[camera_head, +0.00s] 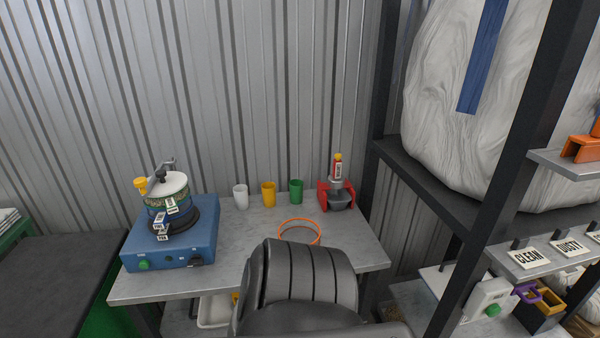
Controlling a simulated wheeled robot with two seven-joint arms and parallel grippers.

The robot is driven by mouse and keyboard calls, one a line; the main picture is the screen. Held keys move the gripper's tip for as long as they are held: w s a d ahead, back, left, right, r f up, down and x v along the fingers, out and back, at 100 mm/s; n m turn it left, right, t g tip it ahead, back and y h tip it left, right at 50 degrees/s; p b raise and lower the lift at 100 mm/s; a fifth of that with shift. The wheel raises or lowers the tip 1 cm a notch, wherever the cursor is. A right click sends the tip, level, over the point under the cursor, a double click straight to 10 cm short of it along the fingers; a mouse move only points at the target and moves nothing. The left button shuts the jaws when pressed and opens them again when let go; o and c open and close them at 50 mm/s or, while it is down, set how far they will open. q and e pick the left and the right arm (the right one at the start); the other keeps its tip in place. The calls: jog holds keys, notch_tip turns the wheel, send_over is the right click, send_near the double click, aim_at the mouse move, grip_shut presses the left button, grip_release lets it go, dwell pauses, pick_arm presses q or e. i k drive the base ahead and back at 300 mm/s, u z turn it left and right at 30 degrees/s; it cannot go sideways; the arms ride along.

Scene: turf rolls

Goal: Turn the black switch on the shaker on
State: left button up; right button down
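The shaker (160,250) stands on the left end of the grey table. It has a blue box base with a round, banded container with a white lid clamped on top. The black switch (195,261) is on the right part of the base's front face. It is small here, and I cannot tell its position. A green round button (144,264) is on the left of the same face. Neither my left nor my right gripper is in view.
The table (232,247) also holds white (240,197), yellow (268,194) and green (296,192) cups, a red holder (323,196) and an orange ring (281,229). A black-framed shelf (440,192) stands to the right. The table between shaker and ring is clear.

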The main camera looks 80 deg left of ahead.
aim_at(196, 260)
jog(key=i, duration=1.2)
jog(key=u, duration=3.15)
